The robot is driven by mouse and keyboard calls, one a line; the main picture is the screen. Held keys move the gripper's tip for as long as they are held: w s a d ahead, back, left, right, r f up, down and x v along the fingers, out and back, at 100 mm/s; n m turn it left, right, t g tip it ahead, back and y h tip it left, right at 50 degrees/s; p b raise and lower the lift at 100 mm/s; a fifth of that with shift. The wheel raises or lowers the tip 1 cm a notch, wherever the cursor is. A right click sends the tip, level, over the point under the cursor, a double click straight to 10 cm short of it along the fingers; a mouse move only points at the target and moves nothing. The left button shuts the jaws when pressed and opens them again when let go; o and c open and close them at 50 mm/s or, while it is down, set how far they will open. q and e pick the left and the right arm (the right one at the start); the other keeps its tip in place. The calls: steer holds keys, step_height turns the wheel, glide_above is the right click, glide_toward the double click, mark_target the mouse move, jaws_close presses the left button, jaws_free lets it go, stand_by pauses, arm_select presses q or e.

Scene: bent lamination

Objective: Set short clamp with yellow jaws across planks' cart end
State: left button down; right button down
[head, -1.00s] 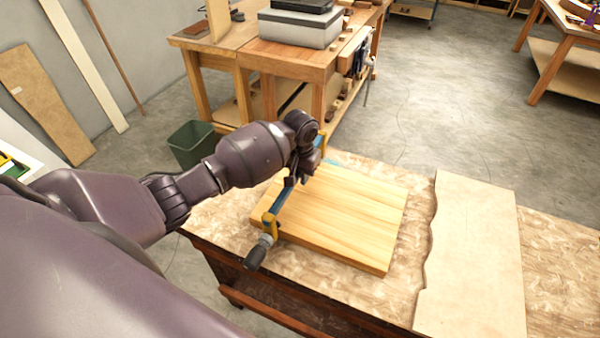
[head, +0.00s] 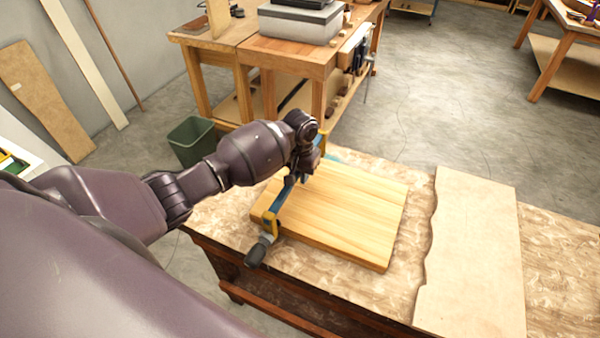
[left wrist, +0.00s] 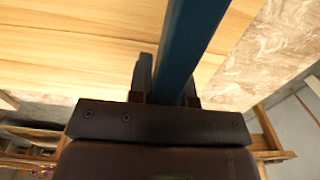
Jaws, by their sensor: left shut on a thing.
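The short clamp (head: 283,200) has a blue bar, yellow jaws and a dark handle. It lies across the left end of the glued planks (head: 345,213), with one yellow jaw at the near edge and the other at the far edge. My left gripper (head: 297,174) is shut on the blue bar, near its middle. The bar (left wrist: 187,45) also shows in the left wrist view, running over the planks (left wrist: 75,45) close to their end. I cannot tell whether the jaws touch the wood. My right gripper is not in view.
The planks lie on a mottled bench top (head: 395,290). A pale board with a wavy edge (head: 472,255) lies to their right. A green bin (head: 191,141) stands on the floor behind. A wooden workbench (head: 290,60) carrying a grey box (head: 300,25) stands further back.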

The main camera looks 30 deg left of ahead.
mark_target(300, 188)
arm_select(q)
steer(key=shift+f, duration=1.55)
steer(key=shift+f, duration=0.3)
stand_by(0.8)
steer(key=c, duration=1)
jaws_free()
steer(key=shift+s, duration=0.15)
steer(key=shift+o, duration=0.2)
